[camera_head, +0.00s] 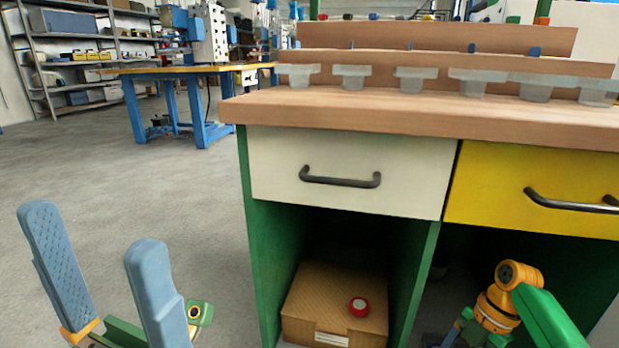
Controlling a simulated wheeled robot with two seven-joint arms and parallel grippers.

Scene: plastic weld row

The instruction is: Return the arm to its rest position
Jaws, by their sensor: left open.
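My left gripper (94,230) is at the lower left of the head view. Its two blue-grey fingers point up and stand wide apart, with only grey floor between them. It is open and empty, left of the workbench and apart from it. Part of my right arm (510,290), green and orange, shows at the lower right in front of the dark space under the yellow drawer. My right gripper's fingers cannot be made out.
The workbench (400,108) has a white drawer (350,165) and a yellow drawer (530,180), both closed. Grey bins (352,76) line the top. Floor at left is clear.

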